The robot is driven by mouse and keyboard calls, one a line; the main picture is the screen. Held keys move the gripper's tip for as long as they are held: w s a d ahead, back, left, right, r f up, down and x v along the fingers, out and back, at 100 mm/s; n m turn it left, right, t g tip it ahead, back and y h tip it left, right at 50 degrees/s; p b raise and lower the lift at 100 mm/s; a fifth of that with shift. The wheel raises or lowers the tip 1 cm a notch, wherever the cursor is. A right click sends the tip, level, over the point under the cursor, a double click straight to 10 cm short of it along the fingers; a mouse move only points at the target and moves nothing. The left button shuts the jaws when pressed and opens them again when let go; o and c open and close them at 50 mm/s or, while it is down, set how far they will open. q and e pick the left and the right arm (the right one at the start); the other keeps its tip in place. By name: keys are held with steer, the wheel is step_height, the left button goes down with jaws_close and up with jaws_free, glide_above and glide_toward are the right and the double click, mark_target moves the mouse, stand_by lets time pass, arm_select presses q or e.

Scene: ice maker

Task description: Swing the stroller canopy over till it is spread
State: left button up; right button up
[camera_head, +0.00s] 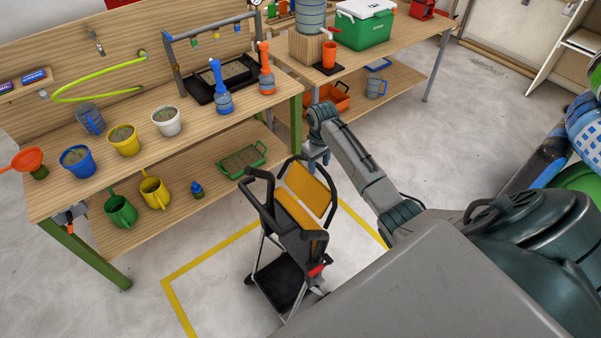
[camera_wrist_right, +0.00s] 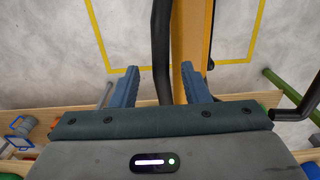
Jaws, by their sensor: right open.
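The stroller (camera_head: 280,284) stands on the floor inside a yellow outline, with black bars, grey legs and a black lower tray. Its orange-yellow canopy (camera_head: 307,188) shows as panels between dark bars near the top. My right gripper (camera_head: 319,158) is at the canopy's far upper edge, pointing down. In the right wrist view my right gripper (camera_wrist_right: 160,86) is open. A black bar (camera_wrist_right: 162,40) and the canopy's yellow edge (camera_wrist_right: 190,38) pass between or behind its fingers; contact cannot be told. My left gripper is not in view.
A wooden workbench (camera_head: 150,150) with pots, watering cans and tools stands behind and left of the stroller. A second bench (camera_head: 408,42) holds a green cooler (camera_head: 366,26). Open floor (camera_head: 440,130) lies to the right of my right arm.

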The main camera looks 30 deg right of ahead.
steer(key=d+r, duration=0.4)
steer(key=r, duration=0.3)
steer(key=shift+w+r+p, duration=0.15)
steer(key=shift+r+p, duration=0.1)
steer(key=shift+p, duration=0.1)
stand_by(0.5)
steer(key=shift+d+f, duration=0.1)
stand_by(0.4)
